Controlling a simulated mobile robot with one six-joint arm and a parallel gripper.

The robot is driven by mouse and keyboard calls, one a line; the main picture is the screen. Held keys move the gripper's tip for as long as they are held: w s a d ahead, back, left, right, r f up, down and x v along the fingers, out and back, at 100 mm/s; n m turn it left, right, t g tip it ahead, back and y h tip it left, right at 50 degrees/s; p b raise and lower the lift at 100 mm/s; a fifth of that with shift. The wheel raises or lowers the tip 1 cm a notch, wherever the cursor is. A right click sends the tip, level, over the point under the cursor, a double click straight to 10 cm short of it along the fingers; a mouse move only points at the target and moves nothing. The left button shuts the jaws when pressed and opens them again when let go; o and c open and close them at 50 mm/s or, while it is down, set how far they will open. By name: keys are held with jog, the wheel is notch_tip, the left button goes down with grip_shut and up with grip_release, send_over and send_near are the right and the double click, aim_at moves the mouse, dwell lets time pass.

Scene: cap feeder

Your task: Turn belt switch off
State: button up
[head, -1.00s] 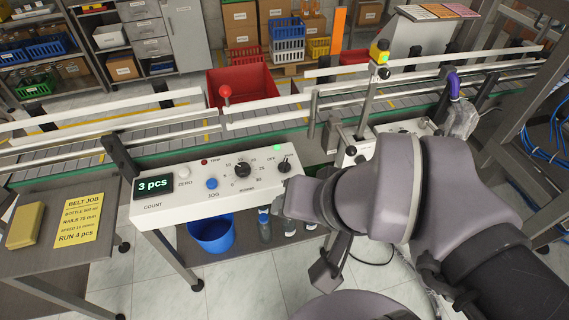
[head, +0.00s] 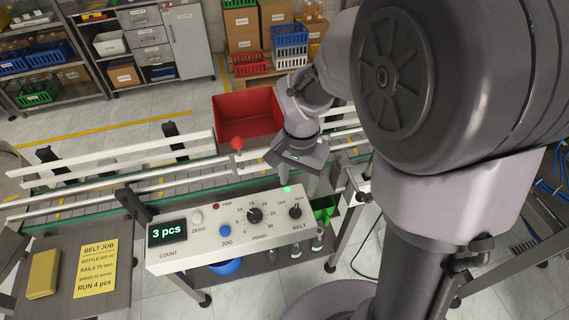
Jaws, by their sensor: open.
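The belt switch is a black knob (head: 295,211) at the right end of the white control panel (head: 190,255), above the word BELT. Its pointer looks roughly upright, toward the RUN side, but the small marks are hard to read. A green lamp (head: 287,190) is lit just above it. The count display (head: 167,232) reads 3 pcs. My gripper (head: 297,170) is open and empty, above and behind the panel's right end, close to the switch in the picture but apart from it.
A speed dial (head: 254,215), a blue JOG button (head: 225,230) and a white ZERO button (head: 197,217) share the panel. The conveyor belt (head: 190,184) and its white rails run behind. A red-knobbed post (head: 237,144) and a red bin (head: 244,117) stand near my gripper.

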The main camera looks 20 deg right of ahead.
aim_at(296, 209)
notch_tip(296, 209, down, 12)
jog(key=b, duration=0.3)
jog(key=shift+f, duration=0.2)
grip_shut()
